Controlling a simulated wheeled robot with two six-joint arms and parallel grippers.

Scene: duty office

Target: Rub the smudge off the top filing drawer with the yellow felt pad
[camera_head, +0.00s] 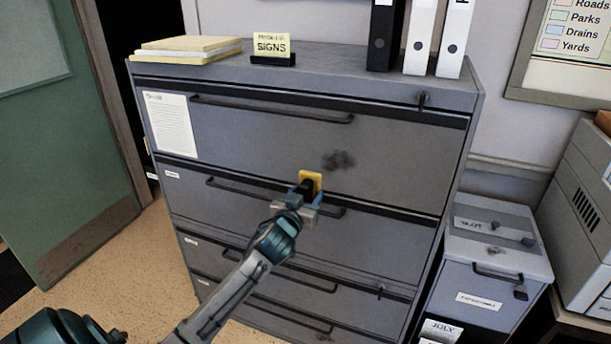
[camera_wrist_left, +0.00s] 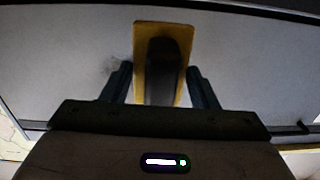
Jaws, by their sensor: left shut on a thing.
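The top filing drawer (camera_head: 390,155) is the wide grey front at the top of the cabinet. A dark smudge (camera_head: 339,160) is on its lower middle, and a faint dark patch (camera_wrist_left: 116,64) shows left of the pad in the left wrist view. The yellow felt pad (camera_head: 311,179) has a dark grip and is held in my left gripper (camera_head: 304,196), just below and left of the smudge. In the left wrist view the pad (camera_wrist_left: 139,60) sits between the fingers of my left gripper (camera_wrist_left: 162,85). I cannot tell whether the pad touches the drawer. My right gripper is not in view.
The drawer's bar handle (camera_head: 270,110) runs along its top, and a second handle (camera_head: 230,186) is on the drawer below. A paper sheet (camera_head: 170,124) is at the drawer's left. A small cabinet (camera_head: 485,265) is at right.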

